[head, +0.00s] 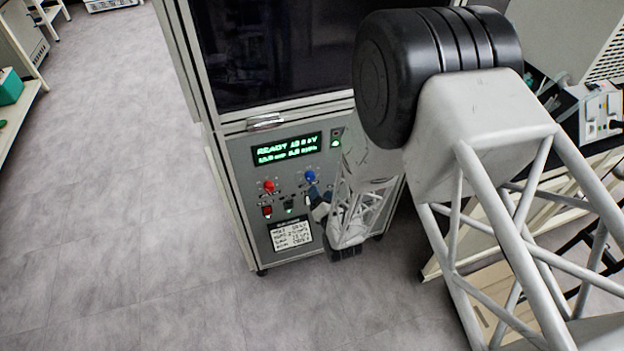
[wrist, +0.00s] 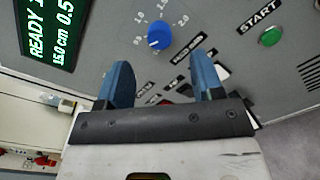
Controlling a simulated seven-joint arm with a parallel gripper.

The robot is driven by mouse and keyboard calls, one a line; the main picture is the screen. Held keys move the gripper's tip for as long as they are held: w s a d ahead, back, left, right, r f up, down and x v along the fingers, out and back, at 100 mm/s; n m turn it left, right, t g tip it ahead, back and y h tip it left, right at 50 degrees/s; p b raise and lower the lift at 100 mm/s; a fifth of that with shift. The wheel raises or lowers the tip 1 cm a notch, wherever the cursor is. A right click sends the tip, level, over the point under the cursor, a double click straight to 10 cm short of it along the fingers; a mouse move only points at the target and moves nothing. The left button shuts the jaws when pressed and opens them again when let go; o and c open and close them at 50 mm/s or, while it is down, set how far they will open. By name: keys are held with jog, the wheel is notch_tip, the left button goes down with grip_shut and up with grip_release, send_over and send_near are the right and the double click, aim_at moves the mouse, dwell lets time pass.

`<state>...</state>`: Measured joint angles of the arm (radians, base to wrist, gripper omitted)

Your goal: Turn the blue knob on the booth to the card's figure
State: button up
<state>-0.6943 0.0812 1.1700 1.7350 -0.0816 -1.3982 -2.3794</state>
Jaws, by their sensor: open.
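The blue knob (head: 310,176) sits on the front panel of the booth (head: 240,165), right of a red knob (head: 269,186). In the wrist view the blue knob (wrist: 159,35) shows with a scale around it, with marks such as 1.0 and 2.0; its exact pointer setting is too small to tell. My gripper (wrist: 165,75) is open, its two blue fingers apart and pointing at the panel, with the knob beyond the tips and between them, not touching. The white card (head: 291,235) is on the panel below the knobs; its text is too blurred to read.
A green-lit display (head: 287,149) is above the knobs and a red switch (head: 267,210) is below the red knob. The wrist view shows a green START button (wrist: 271,36). A bench with instruments (head: 597,112) stands at the right. The floor at left is clear.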

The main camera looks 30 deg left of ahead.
aim_at(311, 179)
jog(key=shift+s+a+f+n, duration=0.15)
jog(key=shift+s+f+n, duration=0.15)
jog(key=shift+s+f, duration=0.05)
jog(key=shift+w+a, duration=0.1)
jog(key=shift+x, duration=3.8)
jog(key=c, duration=0.9)
